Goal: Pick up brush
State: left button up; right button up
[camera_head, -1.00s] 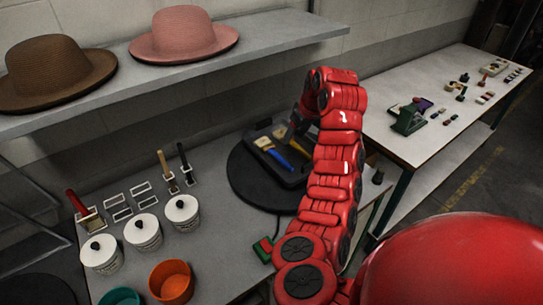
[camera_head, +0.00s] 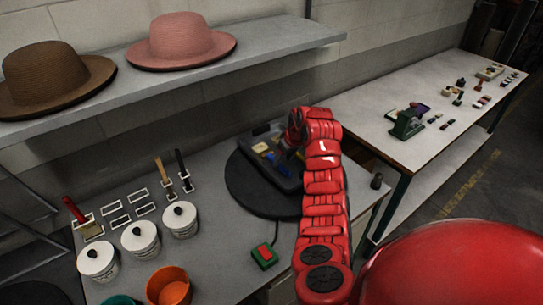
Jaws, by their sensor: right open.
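My red right arm reaches over the table. Its dark gripper (camera_head: 287,153) is open and is low over a dark tray (camera_head: 292,184) on a round black mat (camera_head: 243,190). Small yellow and blue items (camera_head: 268,154) lie in the tray beside the gripper. Whether one is a brush I cannot tell, and the arm hides part of the tray. Brush-like tools stand in holders at the left: one with a red handle (camera_head: 74,209), one with a wooden handle (camera_head: 159,168) and one with a black handle (camera_head: 181,163). My left gripper is not in view.
White lidded pots (camera_head: 140,240) and an orange pot (camera_head: 169,287) stand at the front left. A green box with a red button (camera_head: 264,256) lies near the mat. A shelf (camera_head: 240,52) with a brown hat (camera_head: 56,78) and a pink hat (camera_head: 180,40) hangs above.

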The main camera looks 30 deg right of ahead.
aim_at(280, 165)
jog(key=shift+p+x, duration=0.65)
jog(key=shift+x, duration=1.05)
jog(key=shift+c, duration=0.3)
grip_shut()
